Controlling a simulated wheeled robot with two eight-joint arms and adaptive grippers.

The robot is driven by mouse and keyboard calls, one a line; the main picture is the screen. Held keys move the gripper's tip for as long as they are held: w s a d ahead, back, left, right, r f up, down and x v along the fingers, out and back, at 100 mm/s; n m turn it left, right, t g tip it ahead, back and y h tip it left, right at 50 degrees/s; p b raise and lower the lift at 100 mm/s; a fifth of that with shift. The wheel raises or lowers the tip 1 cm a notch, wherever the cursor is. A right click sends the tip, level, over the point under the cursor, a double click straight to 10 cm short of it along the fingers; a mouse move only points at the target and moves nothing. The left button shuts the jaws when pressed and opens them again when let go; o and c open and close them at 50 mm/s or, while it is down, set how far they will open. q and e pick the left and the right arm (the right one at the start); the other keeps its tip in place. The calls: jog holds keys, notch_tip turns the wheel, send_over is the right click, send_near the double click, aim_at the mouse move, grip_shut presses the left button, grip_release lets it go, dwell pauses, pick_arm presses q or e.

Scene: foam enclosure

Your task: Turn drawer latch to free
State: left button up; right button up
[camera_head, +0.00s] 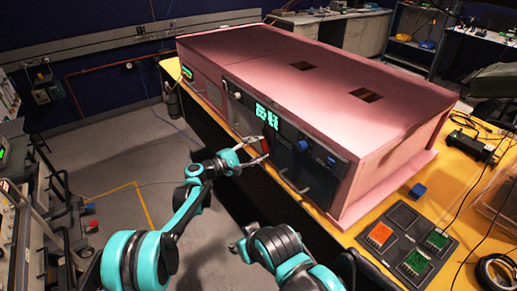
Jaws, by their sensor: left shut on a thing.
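The pink foam enclosure (395,135) stands on the yellow table, with dark front panels along its near long side. The drawer front (290,172) looks flush with the panel.
A blue knob (302,146) and green displays (266,114) are on the panel near my left gripper.

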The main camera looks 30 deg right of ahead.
pick_arm(q)
jog(key=m, duration=0.5)
jog(key=shift+f+m, duration=0.1)
jog(key=shift+m, duration=0.3)
dwell(0.4)
jog(key=o, duration=1.2)
jog(key=shift+c, duration=0.2)
jog(key=s+a, duration=0.1)
jog(key=a, duration=1.1)
